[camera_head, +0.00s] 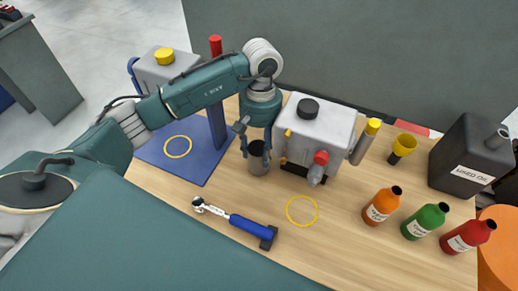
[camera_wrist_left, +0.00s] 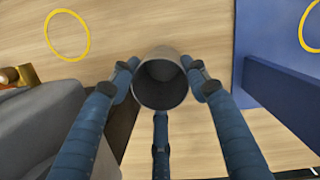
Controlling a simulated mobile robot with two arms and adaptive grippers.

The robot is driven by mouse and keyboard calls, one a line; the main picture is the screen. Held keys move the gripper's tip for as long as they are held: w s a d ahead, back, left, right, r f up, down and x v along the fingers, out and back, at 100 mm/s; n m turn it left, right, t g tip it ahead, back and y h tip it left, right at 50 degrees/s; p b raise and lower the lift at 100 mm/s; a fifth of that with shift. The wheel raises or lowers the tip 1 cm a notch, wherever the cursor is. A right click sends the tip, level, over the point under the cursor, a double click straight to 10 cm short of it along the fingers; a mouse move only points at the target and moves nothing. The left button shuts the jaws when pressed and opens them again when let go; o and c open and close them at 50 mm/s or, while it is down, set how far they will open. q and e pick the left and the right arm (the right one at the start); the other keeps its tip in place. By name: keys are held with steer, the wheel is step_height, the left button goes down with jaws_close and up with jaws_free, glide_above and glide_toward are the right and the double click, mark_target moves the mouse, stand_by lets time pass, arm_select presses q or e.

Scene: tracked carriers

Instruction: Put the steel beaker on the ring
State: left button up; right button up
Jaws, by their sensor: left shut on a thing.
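The steel beaker (camera_head: 259,166) is grey, open at the top and upright, between the blue mat and the grey machine. My left gripper (camera_head: 257,148) points down and is shut on it. In the left wrist view the beaker (camera_wrist_left: 162,97) shows its dark inside, with the gripper's fingers (camera_wrist_left: 163,85) around it. I cannot tell whether its base touches the table. One yellow ring (camera_head: 287,211) is marked on the bare wood, right of and nearer than the beaker. Another yellow ring (camera_head: 165,147) is on the blue mat. My right gripper is not in view.
The grey machine (camera_head: 321,128) stands close right of the gripper. A blue post (camera_head: 217,130) rises from the mat (camera_head: 196,178) at left. A blue-handled ratchet (camera_head: 250,228) lies left of the wood ring. Orange (camera_head: 379,208), green and red bottles stand at right.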

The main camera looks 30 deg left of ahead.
arm_select(q)
steer(key=shift+f, duration=0.45)
steer(key=shift+f, duration=0.15)
steer(key=o, duration=0.9)
